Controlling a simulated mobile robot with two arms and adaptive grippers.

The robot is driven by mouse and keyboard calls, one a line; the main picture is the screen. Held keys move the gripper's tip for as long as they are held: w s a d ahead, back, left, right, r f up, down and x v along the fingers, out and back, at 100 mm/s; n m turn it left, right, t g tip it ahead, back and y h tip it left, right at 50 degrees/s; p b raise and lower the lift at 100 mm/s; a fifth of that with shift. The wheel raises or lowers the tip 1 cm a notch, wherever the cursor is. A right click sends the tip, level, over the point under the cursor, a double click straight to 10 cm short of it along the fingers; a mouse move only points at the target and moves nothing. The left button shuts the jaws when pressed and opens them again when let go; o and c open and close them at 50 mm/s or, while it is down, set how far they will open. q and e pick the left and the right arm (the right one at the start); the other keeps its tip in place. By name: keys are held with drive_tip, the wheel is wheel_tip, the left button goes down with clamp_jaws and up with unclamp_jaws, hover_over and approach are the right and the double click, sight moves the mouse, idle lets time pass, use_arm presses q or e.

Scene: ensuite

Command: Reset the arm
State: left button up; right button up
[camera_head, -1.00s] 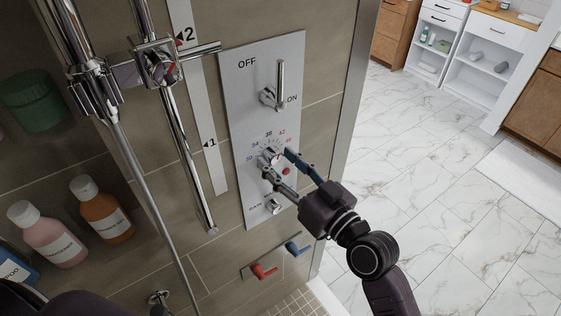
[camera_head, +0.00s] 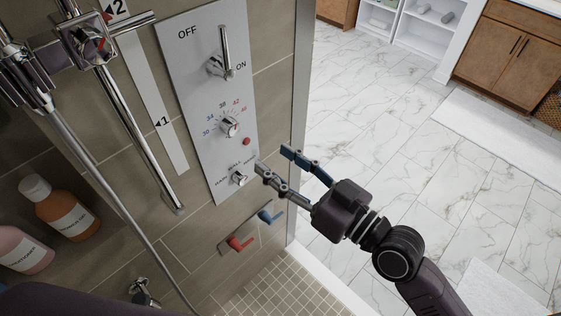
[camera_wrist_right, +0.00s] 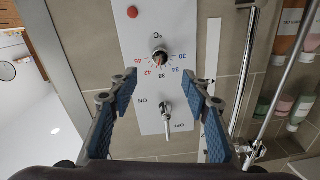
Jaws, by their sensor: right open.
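My right gripper (camera_head: 273,160) is open and empty, just right of and in front of the shower control panel (camera_head: 180,75). Its two fingers also show in the right wrist view (camera_wrist_right: 166,80), spread apart with the panel beyond them. The panel has an ON/OFF lever (camera_head: 226,55), a temperature dial (camera_head: 228,127) with blue and red numbers, a red button (camera_head: 247,141) and a small lower knob (camera_head: 238,178). The gripper touches none of these as far as I can see. A dark part at the lower left edge of the head view looks like my left arm; its gripper is out of view.
A chrome shower rail (camera_head: 140,130) and hose run left of the panel. Bottles, including an orange one (camera_head: 62,210), stand in a wall niche. Red (camera_head: 238,243) and blue (camera_head: 268,216) levers sit below the panel. Open marble floor (camera_head: 400,140) lies to the right.

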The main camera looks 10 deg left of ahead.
idle(0.5)
drive_tip(key=w+d+f+m+h+b, duration=0.1)
drive_tip(key=w+d+f+m+h, duration=0.2)
drive_tip(key=f, duration=0.8)
drive_tip(key=w+d+f+h, duration=0.15)
drive_tip(key=d+f, duration=0.35)
drive_tip(key=f, duration=0.5)
drive_tip(key=w+d+f+m+h+b, duration=0.15)
drive_tip(key=d+f+h, duration=0.3)
drive_tip(key=f, duration=0.65)
drive_tip(key=s+d+f+m+g+h, duration=0.15)
drive_tip(key=s+d+f, duration=0.35)
drive_tip(key=f, duration=0.5)
drive_tip(key=s+d+f+g+h, duration=0.2)
drive_tip(key=s+d+f, duration=0.2)
drive_tip(key=f, duration=0.6)
drive_tip(key=s+d+f+g, duration=0.2)
drive_tip(key=s+f, duration=0.4)
drive_tip(key=s, duration=0.5)
drive_tip(key=s+d+f+g+h, duration=0.1)
drive_tip(key=s+d+f+g, duration=0.1)
drive_tip(key=s+f, duration=0.4)
drive_tip(key=s+d+f+g+h+b, duration=0.1)
drive_tip(key=s+f, duration=0.5)
drive_tip(key=s, duration=1)
drive_tip(key=shift+d+m+g, duration=0.3)
drive_tip(key=shift+d+g, duration=0.25)
drive_tip(key=shift+d, duration=0.45)
drive_tip(key=shift+w, duration=0.1)
